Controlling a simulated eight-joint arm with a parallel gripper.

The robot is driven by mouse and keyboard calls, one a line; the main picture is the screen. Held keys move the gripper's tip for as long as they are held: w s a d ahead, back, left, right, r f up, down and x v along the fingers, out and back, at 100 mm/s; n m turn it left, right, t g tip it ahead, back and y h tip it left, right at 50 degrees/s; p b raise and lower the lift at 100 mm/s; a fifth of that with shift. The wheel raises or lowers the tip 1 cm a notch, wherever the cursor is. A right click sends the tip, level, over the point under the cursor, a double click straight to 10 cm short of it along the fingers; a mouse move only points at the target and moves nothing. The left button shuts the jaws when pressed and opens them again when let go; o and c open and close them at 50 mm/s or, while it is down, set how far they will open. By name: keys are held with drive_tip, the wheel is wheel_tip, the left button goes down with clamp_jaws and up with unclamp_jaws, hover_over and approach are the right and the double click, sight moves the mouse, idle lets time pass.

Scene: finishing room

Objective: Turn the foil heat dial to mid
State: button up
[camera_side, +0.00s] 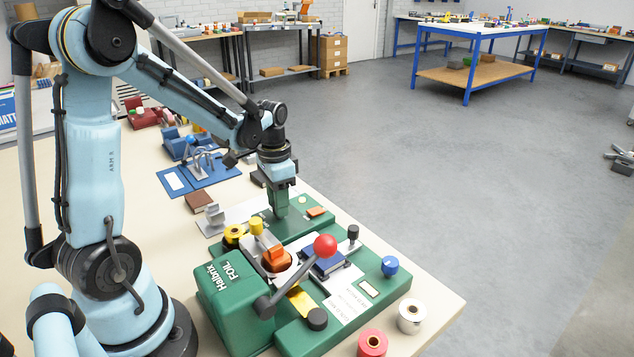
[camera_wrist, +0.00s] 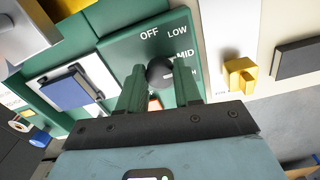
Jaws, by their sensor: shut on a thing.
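The foil heat dial (camera_wrist: 159,71) is a dark round knob on a green panel (camera_wrist: 118,50) lettered OFF, LOW and MID, with a last label partly hidden by a finger. My gripper (camera_wrist: 163,72) is shut on the dial, one green finger on each side. In the side view my gripper (camera_side: 279,212) points down at the panel on the far part of the green foil machine (camera_side: 240,305) and hides the dial.
A red ball-ended lever (camera_side: 325,245), a black knob (camera_side: 352,232) and a blue knob (camera_side: 390,265) stand up from the machine. An orange switch (camera_side: 316,211) lies near my gripper. Foil rolls, silver (camera_side: 411,316) and red (camera_side: 372,343), stand at the table's front edge.

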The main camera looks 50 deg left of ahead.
idle(0.3)
drive_tip(key=o, duration=1)
drive_tip(key=shift+o, duration=0.2)
drive_tip(key=shift+r, duration=0.1)
wheel_tip(320, 180, up, 12)
drive_tip(key=shift+a, duration=0.1)
drive_tip(key=s+d+f+n+t, duration=0.1)
drive_tip(key=s+d+t, duration=0.1)
drive_tip(key=d, duration=0.5)
drive_tip(key=s+d+f+t, duration=0.2)
drive_tip(key=d+t, duration=0.3)
drive_tip(key=d, duration=0.2)
drive_tip(key=shift+s+n, duration=0.2)
drive_tip(key=shift+n, duration=0.2)
